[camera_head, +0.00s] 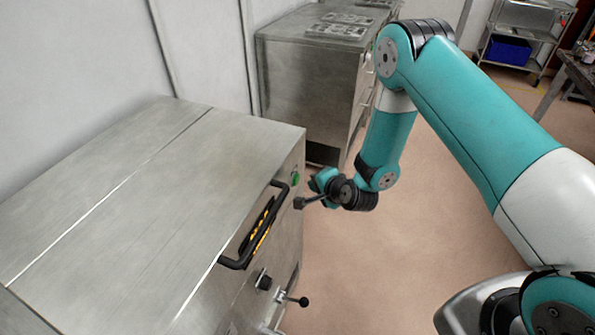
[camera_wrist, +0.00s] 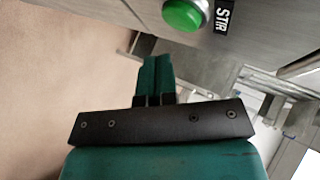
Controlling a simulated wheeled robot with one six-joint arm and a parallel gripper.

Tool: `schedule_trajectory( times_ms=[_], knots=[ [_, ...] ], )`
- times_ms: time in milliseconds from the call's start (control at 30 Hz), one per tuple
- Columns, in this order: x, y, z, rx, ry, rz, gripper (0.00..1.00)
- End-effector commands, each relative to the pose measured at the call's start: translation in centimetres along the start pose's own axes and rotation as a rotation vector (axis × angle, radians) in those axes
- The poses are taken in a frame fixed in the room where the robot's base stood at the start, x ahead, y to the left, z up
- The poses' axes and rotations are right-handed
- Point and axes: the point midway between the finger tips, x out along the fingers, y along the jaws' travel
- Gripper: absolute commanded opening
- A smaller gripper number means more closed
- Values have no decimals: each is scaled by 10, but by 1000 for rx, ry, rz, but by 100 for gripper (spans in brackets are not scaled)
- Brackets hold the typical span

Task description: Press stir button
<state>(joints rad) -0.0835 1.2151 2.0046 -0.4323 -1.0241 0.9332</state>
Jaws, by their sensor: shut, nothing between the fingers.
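The stir button is a round green button (camera_wrist: 184,14) in a metal ring, beside a black "STIR" label (camera_wrist: 221,16), at the top of the wrist view. In the head view the green button (camera_head: 295,178) is small, on the upper front face of the steel machine (camera_head: 110,200), right of its black handle. My gripper (camera_wrist: 153,65) is shut and empty, its fingertips just below the button in the wrist picture, with a visible gap. In the head view my gripper (camera_head: 300,203) is close to the machine's front face; whether it touches cannot be told.
A black knob (camera_head: 263,280) and a lever (camera_head: 302,301) project lower down. Another steel cabinet (camera_head: 310,85) stands behind. The floor (camera_head: 350,270) right of the machine is clear.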

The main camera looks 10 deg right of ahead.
Motion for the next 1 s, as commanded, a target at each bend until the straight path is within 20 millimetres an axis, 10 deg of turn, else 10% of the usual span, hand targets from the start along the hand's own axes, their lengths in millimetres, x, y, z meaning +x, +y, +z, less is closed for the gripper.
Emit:
schedule_trajectory(
  times_ms=[1000],
  knots=[
    [8,-6,6,1,2,-1,0]
  ],
)
